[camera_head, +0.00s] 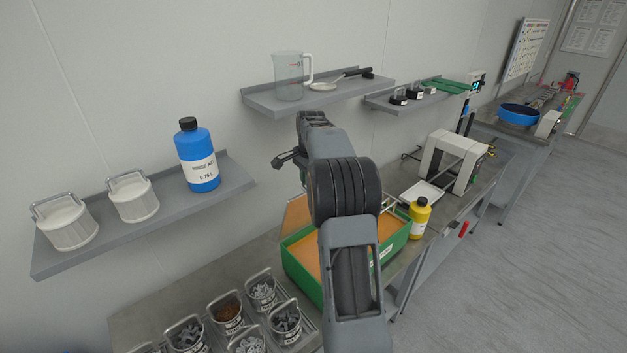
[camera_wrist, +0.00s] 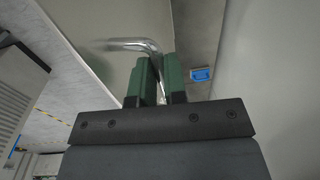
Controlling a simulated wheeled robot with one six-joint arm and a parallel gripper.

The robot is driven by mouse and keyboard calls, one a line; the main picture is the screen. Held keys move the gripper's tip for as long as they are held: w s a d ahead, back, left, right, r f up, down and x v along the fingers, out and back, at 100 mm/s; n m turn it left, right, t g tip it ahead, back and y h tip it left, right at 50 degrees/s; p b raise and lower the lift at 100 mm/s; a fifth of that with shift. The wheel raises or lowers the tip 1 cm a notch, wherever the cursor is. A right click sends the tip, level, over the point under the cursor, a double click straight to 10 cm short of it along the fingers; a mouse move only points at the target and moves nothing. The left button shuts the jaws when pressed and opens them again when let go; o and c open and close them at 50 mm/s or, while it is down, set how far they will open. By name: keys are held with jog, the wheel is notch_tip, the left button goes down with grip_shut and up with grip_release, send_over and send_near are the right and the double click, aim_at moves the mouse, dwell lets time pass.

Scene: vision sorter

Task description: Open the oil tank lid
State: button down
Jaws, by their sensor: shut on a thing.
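A green open-topped tank (camera_head: 302,284) with orange-brown contents stands on the bench, partly hidden behind my arm. A tan panel (camera_head: 295,214) stands tilted at its back left edge and looks like the raised lid, though my arm hides part of it. In the wrist view, my gripper (camera_wrist: 161,80) has its green fingers shut on a bent shiny metal handle (camera_wrist: 132,44). The handle runs left from above the fingertips, beside a smooth grey-green surface (camera_wrist: 112,18). In the head view the fingertips are hidden behind my arm.
A yellow bottle (camera_head: 420,217) stands right of the tank. Several metal baskets (camera_head: 228,317) of small parts crowd the front left. Wall shelves hold a blue bottle (camera_head: 197,160) and a clear jug (camera_head: 290,78). A white device (camera_head: 452,160) stands farther right.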

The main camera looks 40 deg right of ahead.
jog(key=shift+w+a+f, duration=0.1)
jog(key=shift+w+f, duration=0.05)
jog(key=shift+f, duration=0.25)
jog(key=c, duration=1.6)
grip_release()
jog(key=o, duration=0.3)
jog(key=shift+w, duration=0.3)
jog(key=shift+o, duration=0.7)
jog(key=shift+s+r, duration=0.1)
jog(key=shift+r, duration=0.1)
notch_tip(320, 180, up, 14)
jog(key=s, duration=0.1)
jog(key=shift+c, duration=0.4)
